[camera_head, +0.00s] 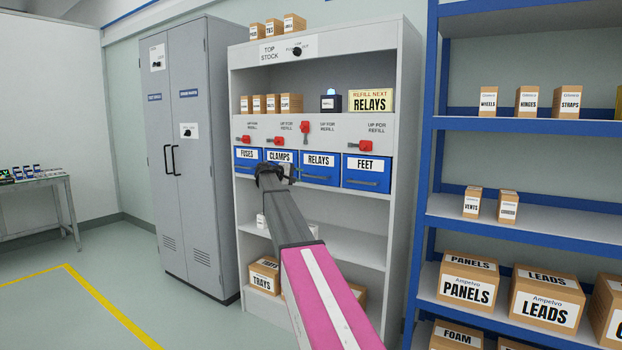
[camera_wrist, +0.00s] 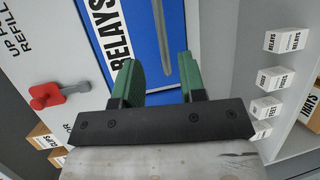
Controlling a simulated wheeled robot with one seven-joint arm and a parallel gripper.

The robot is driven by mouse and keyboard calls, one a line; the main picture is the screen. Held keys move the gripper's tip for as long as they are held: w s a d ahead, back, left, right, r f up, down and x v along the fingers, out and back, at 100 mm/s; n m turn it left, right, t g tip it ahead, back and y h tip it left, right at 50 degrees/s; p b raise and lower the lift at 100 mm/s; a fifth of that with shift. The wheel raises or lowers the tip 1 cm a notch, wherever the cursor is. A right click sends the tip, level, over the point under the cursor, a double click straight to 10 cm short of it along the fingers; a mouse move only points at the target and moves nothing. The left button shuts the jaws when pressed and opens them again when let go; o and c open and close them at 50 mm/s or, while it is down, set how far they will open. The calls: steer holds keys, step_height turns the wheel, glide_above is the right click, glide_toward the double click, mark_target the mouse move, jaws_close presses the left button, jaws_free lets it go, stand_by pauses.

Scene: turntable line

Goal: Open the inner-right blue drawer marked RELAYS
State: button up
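The blue RELAYS drawer (camera_head: 334,172) is third from the left in a row in the grey cabinet and looks shut. Its label and long grey handle (camera_wrist: 160,35) show in the wrist view. My gripper (camera_head: 270,172) is in front of the CLAMPS drawer in the head view, which hides part of that drawer. In the wrist view my gripper (camera_wrist: 160,78) has its two green fingers apart, with nothing between them. They point at the RELAYS drawer front. The handle lies ahead of the gap, and I see no contact.
Blue drawers FUSES (camera_head: 247,163) and FEET (camera_head: 366,180) flank the row. Red levers sit above; the one over RELAYS (camera_head: 305,127) stands up and also shows in the wrist view (camera_wrist: 48,96). Small boxes (camera_wrist: 285,40) are on a shelf below. A blue-framed rack (camera_head: 431,150) stands right.

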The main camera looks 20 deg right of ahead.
mark_target(313, 176)
steer(key=x, duration=0.9)
jaws_close()
